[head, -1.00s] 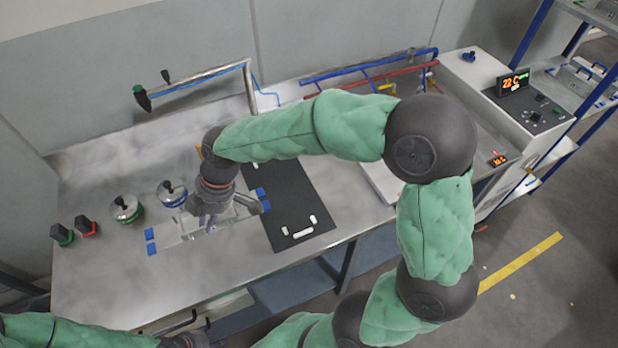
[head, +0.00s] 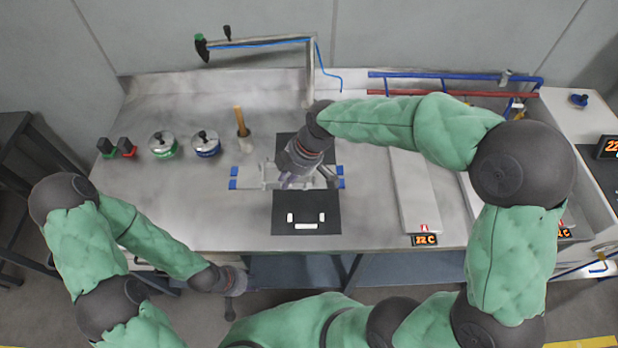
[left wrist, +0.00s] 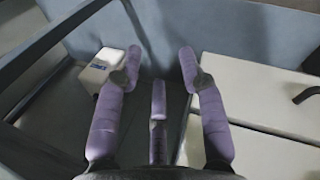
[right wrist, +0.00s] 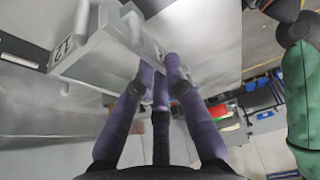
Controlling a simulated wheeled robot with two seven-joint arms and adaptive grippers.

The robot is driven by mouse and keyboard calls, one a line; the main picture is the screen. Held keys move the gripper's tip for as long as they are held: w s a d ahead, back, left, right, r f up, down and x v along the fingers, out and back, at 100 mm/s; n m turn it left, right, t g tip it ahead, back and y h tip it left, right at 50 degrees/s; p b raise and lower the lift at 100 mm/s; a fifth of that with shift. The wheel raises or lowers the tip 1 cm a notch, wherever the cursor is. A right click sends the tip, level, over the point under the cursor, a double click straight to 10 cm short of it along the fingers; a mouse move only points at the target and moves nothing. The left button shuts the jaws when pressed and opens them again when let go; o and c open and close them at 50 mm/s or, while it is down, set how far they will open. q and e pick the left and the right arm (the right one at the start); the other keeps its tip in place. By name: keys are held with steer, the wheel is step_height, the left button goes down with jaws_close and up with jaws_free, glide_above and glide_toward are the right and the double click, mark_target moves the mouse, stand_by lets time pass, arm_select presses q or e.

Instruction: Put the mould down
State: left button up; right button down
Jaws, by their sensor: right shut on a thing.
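The mould (head: 265,182) is a pale grey metal piece with small blue pieces at its left and right ends. In the head view it lies across the dark mat (head: 306,207), its left end reaching past the mat. My right gripper (head: 296,180) is above its middle, shut on it. In the right wrist view the mould (right wrist: 105,58), marked with numbers, is between the fingers (right wrist: 158,72). I cannot tell whether it touches the mat. My left gripper (head: 234,288) is at the front of the bench; its fingers (left wrist: 158,80) are apart and empty.
A green-based pot (head: 163,147) and a blue-based pot (head: 206,145) stand at the left, beside a wooden-handled tool (head: 241,122). A long pale plate (head: 415,195) with a display lies right of the mat. The bench's front left is clear.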

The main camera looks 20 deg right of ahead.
steer(key=d, duration=0.1)
steer(key=w+d+f, duration=0.1)
steer(key=w+d, duration=0.1)
steer(key=shift+w+f+b, duration=0.15)
steer(key=shift+f+b, duration=0.15)
steer(key=w+d+f, duration=0.1)
steer(key=d+f+b, duration=0.1)
steer(key=f, duration=0.1)
steer(key=w+d+f, duration=0.1)
steer(key=f, duration=0.1)
steer(key=shift+w+d, duration=0.1)
steer(key=shift+w, duration=0.2)
steer(key=shift+w+d+f, duration=0.1)
steer(key=shift+d+f, duration=0.05)
steer(key=shift+w+d+f+b, duration=0.15)
steer(key=shift+f+b, duration=0.55)
steer(key=shift+f, duration=1.05)
steer(key=shift+f, duration=0.15)
steer(key=c, duration=1.6)
jaws_free()
steer(key=o, duration=0.3)
